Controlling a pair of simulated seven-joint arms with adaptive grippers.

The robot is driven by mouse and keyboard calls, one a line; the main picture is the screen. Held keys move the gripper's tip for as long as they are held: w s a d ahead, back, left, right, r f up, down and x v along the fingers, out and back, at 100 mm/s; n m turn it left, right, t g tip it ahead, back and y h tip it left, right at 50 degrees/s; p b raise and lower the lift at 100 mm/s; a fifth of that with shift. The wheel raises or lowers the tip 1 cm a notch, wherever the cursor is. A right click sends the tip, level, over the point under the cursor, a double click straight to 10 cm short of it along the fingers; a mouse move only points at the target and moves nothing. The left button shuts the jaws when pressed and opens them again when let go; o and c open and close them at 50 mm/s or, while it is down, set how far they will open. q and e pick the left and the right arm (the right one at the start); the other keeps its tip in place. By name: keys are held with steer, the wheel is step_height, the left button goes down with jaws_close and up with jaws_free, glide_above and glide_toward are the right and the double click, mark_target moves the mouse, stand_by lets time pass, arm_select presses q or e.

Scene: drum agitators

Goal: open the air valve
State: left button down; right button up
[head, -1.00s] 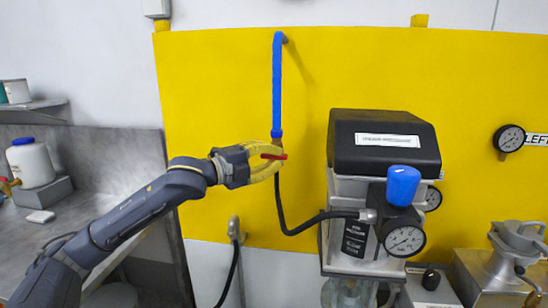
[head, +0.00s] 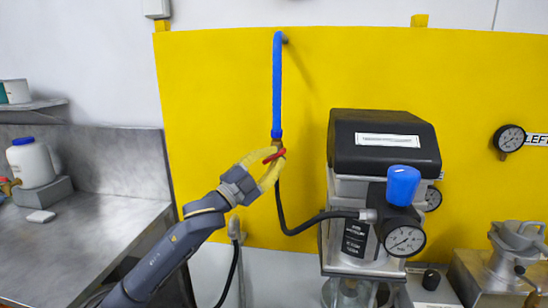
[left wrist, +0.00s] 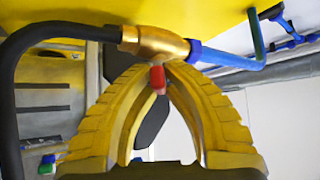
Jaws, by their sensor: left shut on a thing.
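The air valve is a brass fitting (left wrist: 155,42) between a blue pipe (head: 277,85) and a black hose (head: 284,213), in front of the yellow panel. Its small red handle (head: 274,156) is tilted, with its right end higher. The handle also shows end-on in the left wrist view (left wrist: 157,77), just below the brass body. My left gripper (head: 275,163) has yellow ribbed fingers and reaches up from the lower left. Its fingertips are closed on the red handle and partly hide it. My right gripper is not in view.
A black-topped machine (head: 384,140) with a blue knob (head: 403,185) and a gauge (head: 405,240) stands right of the valve. A metal counter (head: 85,220) with a white jug (head: 32,163) is at left. The yellow panel (head: 220,100) left of the pipe is clear.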

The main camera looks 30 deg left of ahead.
arm_select(q)
steer(key=n+t+y, duration=0.2)
steer(key=n, duration=0.2)
steer(key=n+t+y, duration=0.2)
steer(key=n+y, duration=0.1)
steer(key=n, duration=0.1)
steer(key=shift+n+y, duration=5.8)
steer(key=shift+n, duration=0.4)
steer(key=shift+n+y, duration=0.4)
steer(key=c, duration=1.5)
jaws_free()
steer(key=shift+o, duration=0.2)
steer(key=v, duration=0.7)
steer(key=shift+s, duration=0.15)
steer(key=shift+d+f, duration=0.1)
steer(key=shift+f, duration=0.05)
